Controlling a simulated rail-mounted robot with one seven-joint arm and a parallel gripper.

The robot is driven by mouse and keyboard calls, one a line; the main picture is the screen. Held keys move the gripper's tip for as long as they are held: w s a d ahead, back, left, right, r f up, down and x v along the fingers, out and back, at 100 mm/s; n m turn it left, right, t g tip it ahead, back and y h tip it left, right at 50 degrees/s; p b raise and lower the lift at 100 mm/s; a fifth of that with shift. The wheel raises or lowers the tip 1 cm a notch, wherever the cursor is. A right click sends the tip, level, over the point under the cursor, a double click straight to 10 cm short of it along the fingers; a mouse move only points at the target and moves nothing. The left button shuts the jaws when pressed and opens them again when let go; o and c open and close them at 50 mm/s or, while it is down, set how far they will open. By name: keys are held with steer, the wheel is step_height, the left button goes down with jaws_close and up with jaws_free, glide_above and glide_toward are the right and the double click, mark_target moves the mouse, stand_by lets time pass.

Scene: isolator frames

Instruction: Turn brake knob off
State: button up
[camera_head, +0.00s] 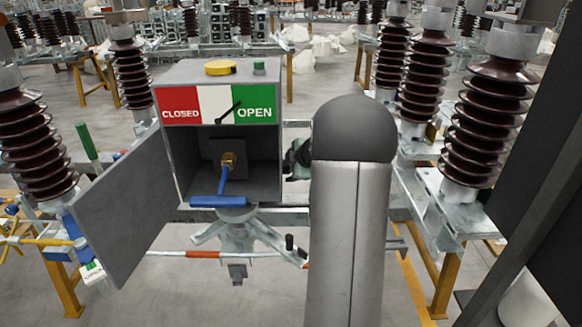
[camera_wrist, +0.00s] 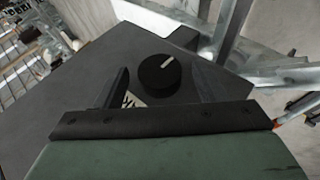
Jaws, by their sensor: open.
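A round black knob (camera_wrist: 158,77) with a white pointer line sits on a grey panel in the wrist view. The line points up and slightly right. My gripper (camera_wrist: 160,84) is open, with one dark finger on each side of the knob and a gap to each. I cannot tell how deep the fingers reach. A white label lies partly hidden below the knob. In the head view, a green part of my gripper (camera_head: 297,160) shows at the right side of the grey box (camera_head: 275,165); the knob is hidden there.
The box has its door (camera_head: 125,215) swung open to the left. Its black pointer is at the OPEN side of the sign (camera_head: 216,105). A blue handle (camera_head: 222,195) sticks out of the box. Brown insulators (camera_head: 500,115) stand at the right, near my arm.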

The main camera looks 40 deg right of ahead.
steer(key=shift+w+f, duration=0.1)
steer(key=c, duration=1)
steer(key=t+h+b, duration=0.1)
steer(key=b, duration=0.6)
steer(key=n+t+h+b, duration=0.1)
steer(key=t+b, duration=0.1)
steer(key=b, duration=0.6)
steer(key=f+t+b, duration=0.1)
steer(key=t+b, duration=0.1)
steer(key=b, duration=0.6)
steer(key=shift+s+a+f+n+h, duration=0.1)
steer(key=shift+s+a+n+h, duration=0.1)
steer(key=shift+n+h, duration=0.15)
steer(key=shift+b, duration=0.4)
steer(key=o, duration=1)
steer(key=shift+s+r, duration=0.1)
steer(key=shift+r, duration=0.1)
